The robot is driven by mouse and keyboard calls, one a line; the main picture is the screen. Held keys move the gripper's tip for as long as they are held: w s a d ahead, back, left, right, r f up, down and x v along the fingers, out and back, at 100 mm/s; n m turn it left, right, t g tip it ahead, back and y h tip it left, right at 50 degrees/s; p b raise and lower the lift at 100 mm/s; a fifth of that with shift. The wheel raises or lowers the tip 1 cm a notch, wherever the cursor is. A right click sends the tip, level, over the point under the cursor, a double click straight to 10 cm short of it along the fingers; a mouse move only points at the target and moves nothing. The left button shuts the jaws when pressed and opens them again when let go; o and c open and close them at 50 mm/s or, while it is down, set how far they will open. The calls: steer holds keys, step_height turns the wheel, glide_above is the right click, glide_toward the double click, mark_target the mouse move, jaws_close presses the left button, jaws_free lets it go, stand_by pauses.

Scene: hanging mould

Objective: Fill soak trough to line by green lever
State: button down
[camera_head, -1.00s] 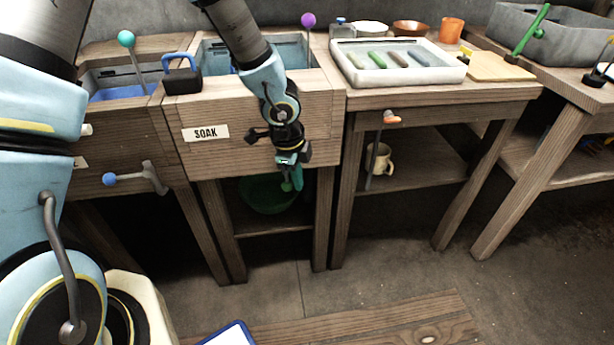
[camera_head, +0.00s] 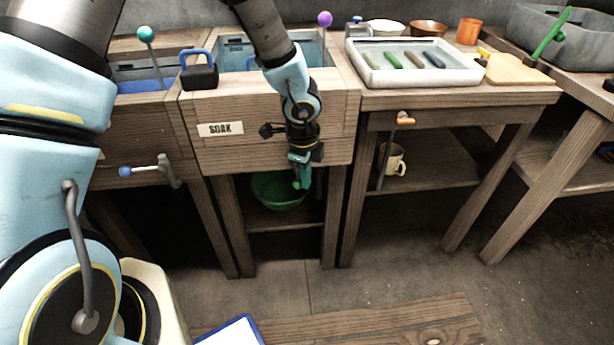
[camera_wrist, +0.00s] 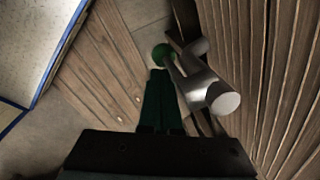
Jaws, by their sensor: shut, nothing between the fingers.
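The soak trough (camera_head: 265,150) is a wooden-fronted basin with a "SOAK" label (camera_head: 220,129). Part of its pale blue inside shows behind my arm; I cannot make out a fill line or the water level. In the wrist view, a green ball knob (camera_wrist: 163,54), which looks like the green lever's end, sits by a grey metal pipe (camera_wrist: 208,88). My gripper (camera_head: 301,182) is in front of the trough's lower front, pointing down. Its dark green fingers (camera_wrist: 159,80) are shut and empty, with their tips just short of the knob in the picture; I cannot tell whether they touch.
A purple-knobbed lever (camera_head: 325,20) stands at the trough's back right. A black block with a blue handle (camera_head: 199,72) sits on its left edge. A blue-knobbed crank (camera_head: 150,170) juts out at left. A green bowl (camera_head: 275,190) lies below. A blue-edged board (camera_head: 235,333) is on the floor.

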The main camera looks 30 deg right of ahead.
steer(key=shift+a+y, duration=0.1)
steer(key=shift+y, duration=0.3)
steer(key=a+t+y+p, duration=0.1)
steer(key=y, duration=0.1)
steer(key=w+t+y+p, duration=0.1)
steer(key=p, duration=0.1)
steer(key=shift+a+y, duration=0.4)
steer(key=shift+w+a+r+m+t+y, duration=0.3)
steer(key=shift+a+r+t+y, duration=0.45)
steer(key=shift+y, duration=0.85)
steer(key=shift+w+a+r+m+t+y, duration=0.1)
steer(key=shift+w+a+r+t+y, duration=0.4)
steer(key=shift+t+y, duration=0.85)
steer(key=shift+w+a+r+m+t+y, duration=0.2)
steer(key=shift+a+r+t+y, duration=0.4)
steer(key=shift+y, duration=1.25)
